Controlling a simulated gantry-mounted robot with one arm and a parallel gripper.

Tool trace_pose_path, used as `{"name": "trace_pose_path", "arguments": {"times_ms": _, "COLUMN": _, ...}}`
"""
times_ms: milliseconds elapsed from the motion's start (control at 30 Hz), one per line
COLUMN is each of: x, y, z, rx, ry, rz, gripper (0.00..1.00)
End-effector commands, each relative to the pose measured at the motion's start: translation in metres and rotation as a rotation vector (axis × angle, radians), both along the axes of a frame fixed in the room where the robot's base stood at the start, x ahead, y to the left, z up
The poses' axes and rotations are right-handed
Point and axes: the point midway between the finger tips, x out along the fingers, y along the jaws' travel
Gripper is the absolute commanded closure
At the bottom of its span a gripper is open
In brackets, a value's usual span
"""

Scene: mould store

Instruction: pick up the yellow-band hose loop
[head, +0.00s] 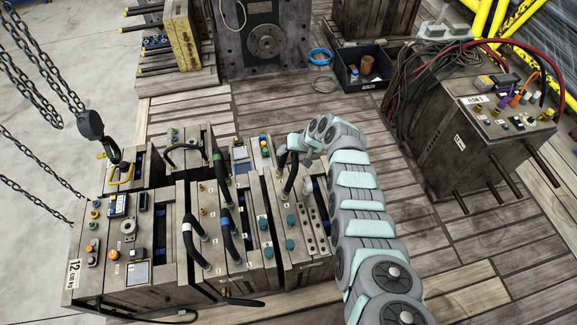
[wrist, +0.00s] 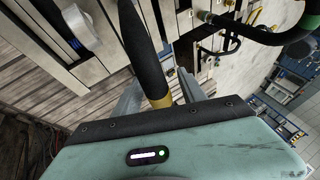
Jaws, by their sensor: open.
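The yellow-band hose loop (wrist: 138,40) is a thick black hose with a yellow band near its lower end in the wrist view. My gripper (wrist: 160,88) is open, with one grey finger on each side of the hose near the band. I cannot tell whether either finger touches it. In the head view, my gripper (head: 288,152) is over the right part of the mould blocks, and a dark hose (head: 291,177) shows just below it. The band is not clear there, and my wrist hides part of the loop.
Other black hose loops stand close to the left, one with a green band (head: 217,158) and one with a blue band (head: 225,222). A chain hook (head: 91,126) hangs at the left. A black bin (head: 362,75) and a hose-laden block (head: 468,130) stand to the right.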

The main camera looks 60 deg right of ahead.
Motion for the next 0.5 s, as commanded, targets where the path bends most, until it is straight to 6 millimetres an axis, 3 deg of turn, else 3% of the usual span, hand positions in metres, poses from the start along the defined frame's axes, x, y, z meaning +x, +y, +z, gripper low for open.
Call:
{"name": "trace_pose_path", "arguments": {"times_ms": 300, "x": 0.0008, "y": -0.0002, "z": -0.0015, "rx": -0.001, "ry": 0.0, "rz": -0.002, "gripper": 0.51}}
{"name": "trace_pose_path", "arguments": {"times_ms": 500, "x": 0.0008, "y": -0.0001, "z": -0.0015, "rx": 0.001, "ry": 0.0, "rz": -0.001, "gripper": 0.68}}
